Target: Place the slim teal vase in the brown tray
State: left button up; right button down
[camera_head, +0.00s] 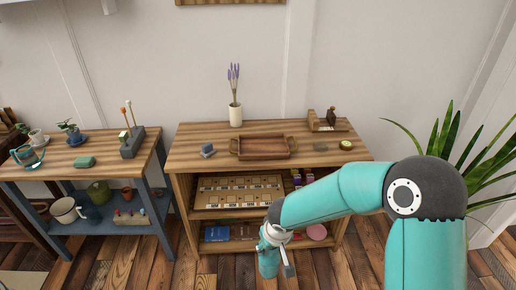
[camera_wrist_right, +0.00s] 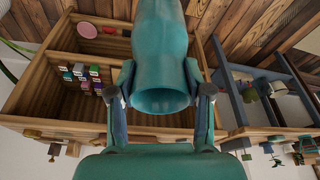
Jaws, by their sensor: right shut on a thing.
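The slim teal vase (camera_wrist_right: 162,50) is between the two fingers of my right gripper (camera_wrist_right: 163,100) in the right wrist view, its open mouth toward the camera. In the head view my right gripper (camera_head: 277,240) is in front of the wooden shelf unit and below its top, with the teal vase (camera_head: 268,264) hanging beneath it. The gripper is shut on the vase. The brown tray (camera_head: 264,156) sits on the unit's top, near the middle, and looks empty. My left gripper is not in view.
The shelf unit's top (camera_head: 200,158) also holds a white vase with lavender (camera_head: 235,115), a small blue-grey item (camera_head: 207,150), a wooden holder (camera_head: 327,121) and a small round green item (camera_head: 346,145). A blue-framed bench (camera_head: 90,160) stands left; a leafy plant (camera_head: 490,155) stands right.

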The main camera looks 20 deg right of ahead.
aim_at(252, 147)
jog(key=u, duration=0.05)
jog(key=i, duration=0.9)
jog(key=z, duration=0.1)
